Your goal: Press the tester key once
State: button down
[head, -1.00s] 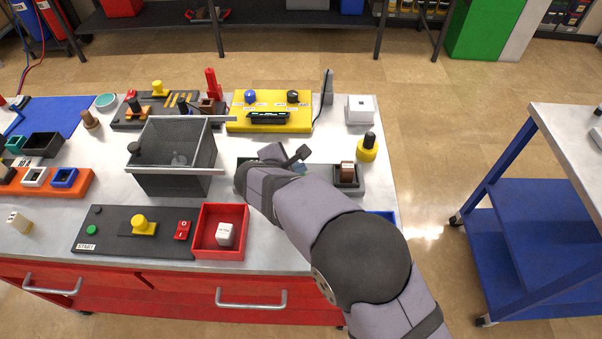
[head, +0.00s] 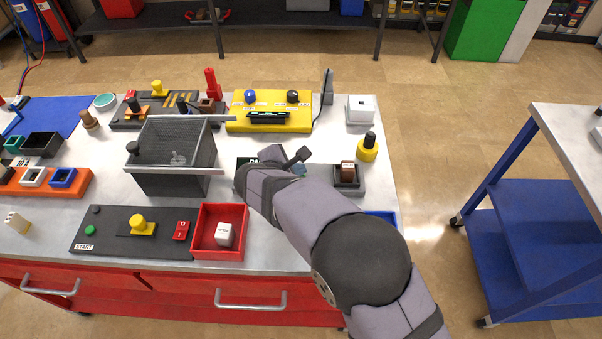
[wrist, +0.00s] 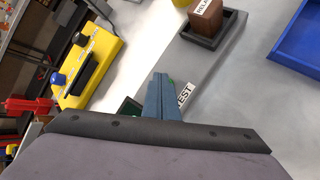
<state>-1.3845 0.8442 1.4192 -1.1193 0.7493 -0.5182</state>
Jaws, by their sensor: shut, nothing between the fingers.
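The tester is a grey base (wrist: 205,58) with a brown relay block (wrist: 205,18) in its dark socket; the block also shows in the head view (head: 347,170). A label reading TEST (wrist: 186,95) lies beside my fingers. My gripper (wrist: 162,78) is shut and empty, its blue fingers pointing down at the tester next to that label. A sliver of green, seemingly the tester key (wrist: 172,84), shows by the fingertips and is mostly hidden. I cannot tell whether they touch it. The tester's dark green display (head: 246,162) shows white letters, partly covered by my arm.
A yellow panel (head: 235,124) with knobs stands behind the tester. A grey open bin (head: 170,185) is left of my arm, and a red tray (head: 221,249) with a white block is in front. A yellow-based black knob (head: 367,150) stands at right.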

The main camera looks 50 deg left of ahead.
jog(key=shift+r+p, duration=0.55)
jog(key=shift+r, duration=0.2)
notch_tip(320, 180, up, 5)
jog(key=p, duration=0.3)
dwell(0.5)
dwell(0.6)
